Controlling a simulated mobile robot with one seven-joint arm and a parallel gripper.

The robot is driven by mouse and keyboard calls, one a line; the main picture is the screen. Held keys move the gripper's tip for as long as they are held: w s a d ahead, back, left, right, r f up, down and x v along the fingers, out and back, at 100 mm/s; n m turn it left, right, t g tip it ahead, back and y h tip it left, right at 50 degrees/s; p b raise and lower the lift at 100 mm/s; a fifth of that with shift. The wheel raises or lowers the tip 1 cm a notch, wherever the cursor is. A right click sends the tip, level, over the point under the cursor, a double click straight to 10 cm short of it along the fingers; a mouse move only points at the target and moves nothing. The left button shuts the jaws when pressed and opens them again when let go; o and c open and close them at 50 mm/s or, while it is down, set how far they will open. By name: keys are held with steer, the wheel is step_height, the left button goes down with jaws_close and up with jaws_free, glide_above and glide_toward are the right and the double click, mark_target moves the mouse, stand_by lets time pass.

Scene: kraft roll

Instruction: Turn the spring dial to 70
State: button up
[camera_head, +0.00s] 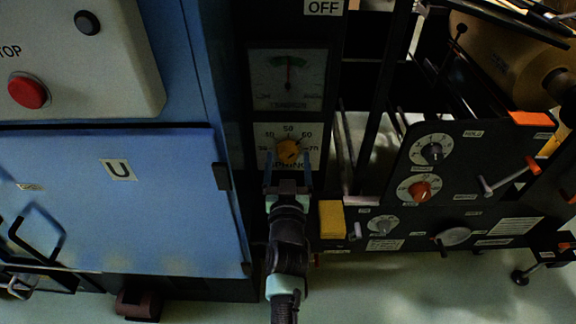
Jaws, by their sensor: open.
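The spring dial is an orange-yellow knob (289,151) on a pale scale plate (262,131) lettered SPRING along its lower edge. Numbers around it include 50, 60 and 70. The knob's pointer mark seems to lean to the upper right, toward 60, but it is too small to read surely. My gripper (288,168) comes up from below, in front of the plate. Its two fingers are spread, one on each side of the knob's lower part. I cannot tell whether they touch the knob.
A gauge (287,80) with a green arc sits above the dial. A yellow block (332,219) is right of my wrist. A blue cabinet (110,200) stands left.

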steer(key=shift+w, duration=0.4)
steer(key=shift+r, duration=0.1)
jaws_close()
steer(key=m, duration=0.4)
steer(key=shift+r, duration=0.1)
steer(key=shift+r+m+p, duration=0.1)
steer(key=shift+m+p, duration=0.2)
steer(key=shift+m, duration=2.1)
